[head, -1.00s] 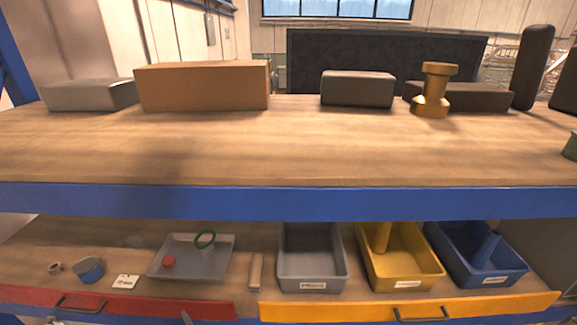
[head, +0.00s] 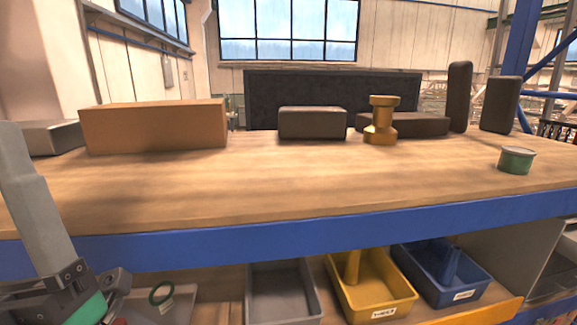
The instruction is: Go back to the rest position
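My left arm comes in at the lower left of the head view, in front of the shelf's blue edge. Its dark gripper (head: 82,298), with a green part on it, is cut off by the bottom of the picture. Its fingertips do not show clearly, so I cannot tell whether it is open or holds anything. My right gripper is not in view.
The upper wooden shelf (head: 290,190) holds a brown box (head: 155,126), dark blocks, a gold part (head: 381,120) and a green tin (head: 516,160). Below are a grey bin (head: 282,292), a yellow bin (head: 372,290), a blue bin (head: 440,275) and a tray with a green ring (head: 161,293). The upper shelf's front is clear.

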